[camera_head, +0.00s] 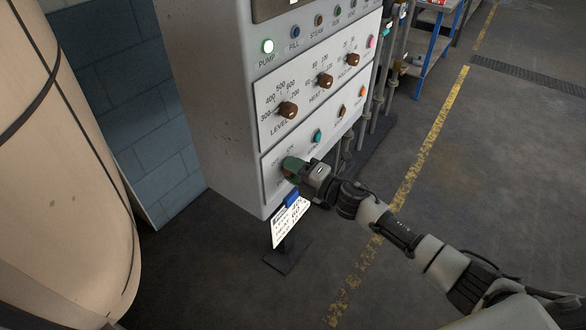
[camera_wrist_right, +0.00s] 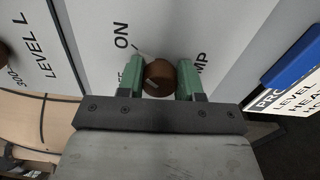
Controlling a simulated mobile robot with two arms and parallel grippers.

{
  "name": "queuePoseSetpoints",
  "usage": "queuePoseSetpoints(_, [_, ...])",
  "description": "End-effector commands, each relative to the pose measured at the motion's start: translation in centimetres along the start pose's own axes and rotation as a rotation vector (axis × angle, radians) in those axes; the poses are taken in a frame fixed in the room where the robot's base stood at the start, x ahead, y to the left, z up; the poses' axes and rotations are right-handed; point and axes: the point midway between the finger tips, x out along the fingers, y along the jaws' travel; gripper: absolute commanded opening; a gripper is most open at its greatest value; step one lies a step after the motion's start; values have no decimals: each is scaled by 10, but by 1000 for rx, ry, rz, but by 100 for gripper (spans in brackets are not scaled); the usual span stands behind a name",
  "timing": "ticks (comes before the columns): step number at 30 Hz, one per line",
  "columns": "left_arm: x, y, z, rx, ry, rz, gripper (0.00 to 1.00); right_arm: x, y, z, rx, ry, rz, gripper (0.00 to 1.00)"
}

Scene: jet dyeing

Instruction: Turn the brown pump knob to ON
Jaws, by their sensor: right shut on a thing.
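The brown pump knob (camera_wrist_right: 160,75) sits on the lower left of the white control panel, under OFF and ON marks. My right gripper (camera_head: 291,169) reaches it from the right and hides most of it in the head view. In the right wrist view its green fingers (camera_wrist_right: 160,80) stand on both sides of the knob and are shut on it. The ON mark (camera_wrist_right: 121,35) is readable there, while OFF is mostly covered by a finger. I cannot tell surely which mark the knob points to. My left gripper is not in view.
Brown LEVEL (camera_head: 288,109), HEAT (camera_head: 325,81) and hold knobs sit above. A teal button (camera_head: 317,136) is close to my right gripper. A white card (camera_head: 289,222) with a blue clip hangs just below. A large cream vessel (camera_head: 60,190) stands left; the floor right is open.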

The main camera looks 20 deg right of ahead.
Motion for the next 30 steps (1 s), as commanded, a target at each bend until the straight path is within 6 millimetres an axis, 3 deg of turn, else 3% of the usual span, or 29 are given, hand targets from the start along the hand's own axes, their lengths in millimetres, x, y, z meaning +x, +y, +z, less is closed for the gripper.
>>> queuePoseSetpoints(7, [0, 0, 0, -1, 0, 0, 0, 0, -1, 0, 0, -1, -2, 12])
queuePoseSetpoints(8, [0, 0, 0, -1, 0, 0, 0, 0, -1, 0, 0, -1, -2, 37])
queuePoseSetpoints(13, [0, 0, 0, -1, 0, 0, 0, 0, -1, 0, -1, -1, -1, 61])
queuePoseSetpoints(23, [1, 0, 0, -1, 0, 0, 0, -5, -1, 0, -2, 0, -1, 61])
queuePoseSetpoints(30, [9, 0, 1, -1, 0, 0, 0, -46, -4, 0, -2, -1, -5, 61])
